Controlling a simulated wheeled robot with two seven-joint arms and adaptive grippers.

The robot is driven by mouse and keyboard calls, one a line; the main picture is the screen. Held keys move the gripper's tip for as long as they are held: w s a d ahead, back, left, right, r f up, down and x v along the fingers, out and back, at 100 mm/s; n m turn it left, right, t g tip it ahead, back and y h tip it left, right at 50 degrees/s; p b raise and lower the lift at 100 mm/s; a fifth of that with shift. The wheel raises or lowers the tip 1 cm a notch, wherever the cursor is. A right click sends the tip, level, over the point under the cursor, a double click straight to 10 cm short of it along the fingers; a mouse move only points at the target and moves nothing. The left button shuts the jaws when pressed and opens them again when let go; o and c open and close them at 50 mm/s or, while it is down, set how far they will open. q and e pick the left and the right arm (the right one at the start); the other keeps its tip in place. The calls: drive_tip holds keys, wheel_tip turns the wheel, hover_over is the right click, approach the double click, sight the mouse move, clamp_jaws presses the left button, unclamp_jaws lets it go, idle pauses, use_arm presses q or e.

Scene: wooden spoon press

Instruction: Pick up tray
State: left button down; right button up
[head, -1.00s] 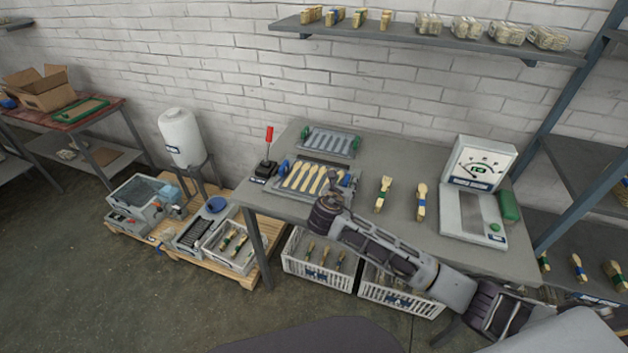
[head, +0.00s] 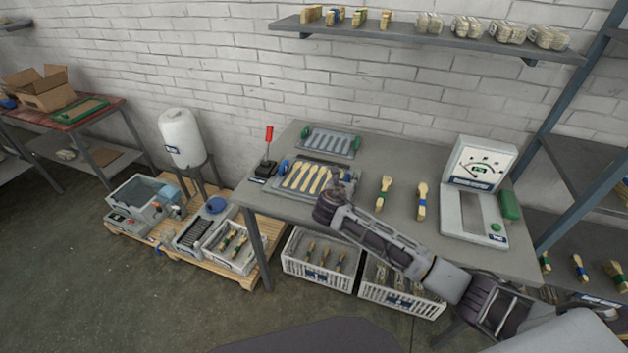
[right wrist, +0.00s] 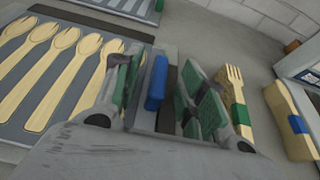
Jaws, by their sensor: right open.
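The near grey tray (head: 299,190) holds several wooden forks in slots and lies on the workbench. It has a blue handle (head: 284,166) at its left end. My right gripper (head: 344,184) is at the tray's right end and hides part of it. In the right wrist view, the tray (right wrist: 62,18) with its forks lies at left. The tray's right blue handle (right wrist: 156,82) shows between the open, green-padded fingers, with space on both sides. Whether the fingertips reach below it cannot be told. My left gripper is not in view.
An empty tray with green handles (head: 330,142) lies behind. A scale (head: 475,195) is farther right. A red-knobbed lever (head: 268,150) stands at the bench's left edge.

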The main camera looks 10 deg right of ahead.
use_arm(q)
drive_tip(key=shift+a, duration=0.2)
